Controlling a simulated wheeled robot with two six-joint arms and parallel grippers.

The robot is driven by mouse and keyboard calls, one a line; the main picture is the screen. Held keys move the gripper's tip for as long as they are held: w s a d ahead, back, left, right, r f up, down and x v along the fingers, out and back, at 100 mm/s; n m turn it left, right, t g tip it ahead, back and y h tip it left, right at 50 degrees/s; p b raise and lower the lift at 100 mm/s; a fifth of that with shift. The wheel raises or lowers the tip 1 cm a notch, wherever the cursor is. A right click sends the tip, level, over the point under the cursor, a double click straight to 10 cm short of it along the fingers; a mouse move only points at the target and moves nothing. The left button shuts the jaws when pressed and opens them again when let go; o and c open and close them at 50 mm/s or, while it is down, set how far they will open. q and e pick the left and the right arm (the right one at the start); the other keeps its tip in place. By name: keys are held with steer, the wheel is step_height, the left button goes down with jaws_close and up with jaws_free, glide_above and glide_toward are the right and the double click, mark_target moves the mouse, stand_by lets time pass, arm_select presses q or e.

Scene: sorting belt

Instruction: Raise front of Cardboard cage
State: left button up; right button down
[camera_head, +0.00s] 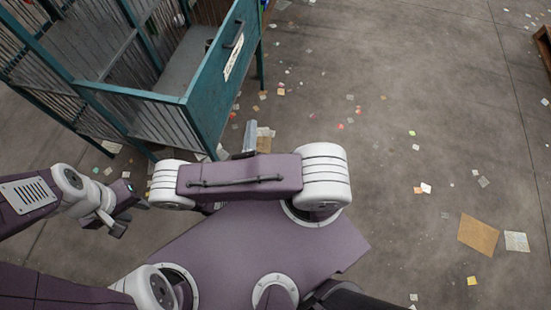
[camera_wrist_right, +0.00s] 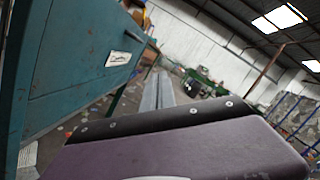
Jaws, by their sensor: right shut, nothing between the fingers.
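The teal cage (camera_head: 178,97) with barred sides stands at the upper left of the head view. Its solid front panel (camera_head: 215,88) carries a dark handle (camera_head: 233,42) and a white label (camera_head: 233,58) too small to read. The panel also fills the left of the right wrist view (camera_wrist_right: 70,85). My right gripper (camera_head: 250,136) is shut and empty, low beside the panel's near corner and apart from it. Its fingers show in the wrist view (camera_wrist_right: 158,92). My left gripper (camera_head: 117,226) is near the cage's lower left leg; its fingers are too small to judge.
Scraps of paper and a brown cardboard sheet (camera_head: 478,234) litter the concrete floor. The floor right of the cage is open. A brown wooden object (camera_head: 543,45) stands at the far right edge. Green machinery (camera_wrist_right: 203,83) is in the wrist view's background.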

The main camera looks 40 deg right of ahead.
steer(key=s+d+f+m+g+h+b, duration=0.1)
steer(key=f+m+b, duration=0.4)
steer(key=f, duration=0.3)
steer(key=s+d+f+m+g+h+b, duration=0.1)
steer(key=s+d+f+m+h+b, duration=0.1)
steer(key=f+m+b, duration=0.4)
step_height(320, 180, down, 3)
steer(key=shift+s+b, duration=0.15)
steer(key=shift+b, duration=1.05)
